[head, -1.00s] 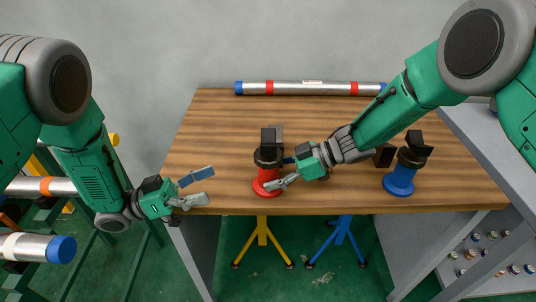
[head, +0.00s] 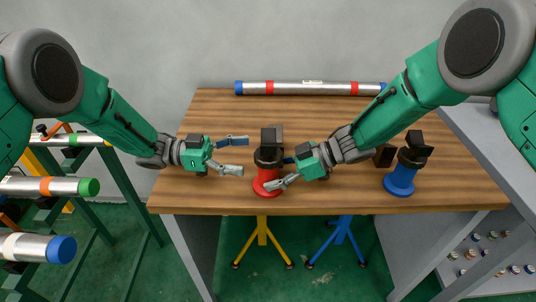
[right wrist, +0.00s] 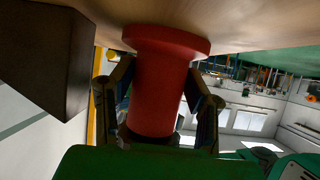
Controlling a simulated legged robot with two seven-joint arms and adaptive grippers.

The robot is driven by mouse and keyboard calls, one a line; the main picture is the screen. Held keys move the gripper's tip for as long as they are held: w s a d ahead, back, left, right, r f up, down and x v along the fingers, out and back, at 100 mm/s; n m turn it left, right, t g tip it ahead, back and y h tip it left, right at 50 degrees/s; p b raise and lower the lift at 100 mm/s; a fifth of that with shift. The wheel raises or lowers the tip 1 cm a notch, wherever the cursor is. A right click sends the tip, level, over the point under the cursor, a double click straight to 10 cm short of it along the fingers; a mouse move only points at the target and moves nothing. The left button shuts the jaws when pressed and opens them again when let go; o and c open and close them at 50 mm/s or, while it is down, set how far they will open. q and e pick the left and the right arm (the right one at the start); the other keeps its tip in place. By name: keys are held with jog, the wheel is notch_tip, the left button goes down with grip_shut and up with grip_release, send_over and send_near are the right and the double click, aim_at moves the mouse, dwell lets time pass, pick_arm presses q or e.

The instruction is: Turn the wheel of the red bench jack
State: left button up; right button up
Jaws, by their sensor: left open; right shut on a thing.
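The red bench jack (head: 262,188) stands upright near the front middle of the table, with a black collar (head: 267,157) and a dark block on top. Its wheel cannot be told apart clearly. My right gripper (head: 277,173) is shut on the jack's red body from the right; in the right wrist view, its fingers lie on both sides of the red body (right wrist: 158,95). My left gripper (head: 244,155) is open and empty, just left of the jack, at about the height of the black collar, its fingers pointing at it. Contact there is not visible.
A blue jack (head: 399,182) with a black top stands to the right on the wooden table (head: 220,120). A silver pipe (head: 310,88) with coloured bands lies along the back edge. A rack with pipes (head: 45,187) stands at the left. The table's left back is clear.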

aim_at(268, 157)
pick_arm(q)
jog(key=d, duration=0.6)
jog(key=shift+s+d, duration=0.15)
jog(key=shift+d, duration=0.15)
jog(key=c, duration=1.2)
